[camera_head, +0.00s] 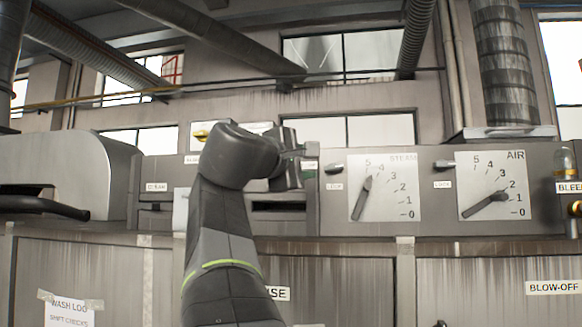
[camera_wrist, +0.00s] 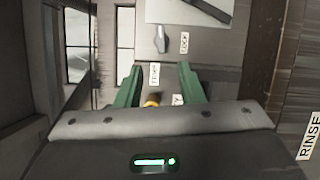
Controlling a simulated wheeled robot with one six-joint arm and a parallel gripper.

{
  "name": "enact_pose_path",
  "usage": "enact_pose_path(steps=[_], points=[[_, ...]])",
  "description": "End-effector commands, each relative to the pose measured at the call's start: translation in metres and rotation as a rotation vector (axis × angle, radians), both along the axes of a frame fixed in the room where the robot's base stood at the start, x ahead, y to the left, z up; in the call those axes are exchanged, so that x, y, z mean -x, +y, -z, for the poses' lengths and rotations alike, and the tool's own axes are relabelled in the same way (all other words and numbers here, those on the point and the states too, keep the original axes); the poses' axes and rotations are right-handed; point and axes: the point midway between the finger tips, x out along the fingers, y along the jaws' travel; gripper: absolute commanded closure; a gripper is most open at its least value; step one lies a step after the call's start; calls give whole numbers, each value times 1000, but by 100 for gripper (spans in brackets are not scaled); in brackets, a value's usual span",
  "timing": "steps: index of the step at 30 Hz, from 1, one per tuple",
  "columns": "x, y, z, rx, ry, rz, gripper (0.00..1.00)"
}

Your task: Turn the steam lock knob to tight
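The steam lock knob (camera_head: 334,168) is a small grey lever-like knob left of the white STEAM gauge (camera_head: 385,188), above a LOCK label (camera_head: 335,185). Its handle lies roughly sideways, tilted a little. In the wrist view the knob (camera_wrist: 161,40) shows beyond the fingertips, beside the LOCK label (camera_wrist: 185,42). A small label (camera_wrist: 155,75), too blurred to read surely, lies between the fingertips and the knob. My gripper (camera_wrist: 160,67) is open, its two green fingers apart and empty. In the head view my gripper (camera_head: 291,160) is left of the knob, not visibly touching it.
The AIR gauge (camera_head: 497,186) and its own lock knob (camera_head: 443,164) are to the right. A yellow knob (camera_head: 201,134) is behind my arm at left; a yellow part (camera_wrist: 152,100) shows between my fingers. A bleed fitting (camera_head: 567,163) stands far right.

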Motion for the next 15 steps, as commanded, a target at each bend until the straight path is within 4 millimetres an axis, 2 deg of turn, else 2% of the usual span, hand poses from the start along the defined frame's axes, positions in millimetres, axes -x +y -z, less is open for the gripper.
enact_pose_path(steps=[9, 15], points=[[-50, -40, -5, -2, 3, 3, 65], [-76, -60, -6, -2, 3, 1, 65]])
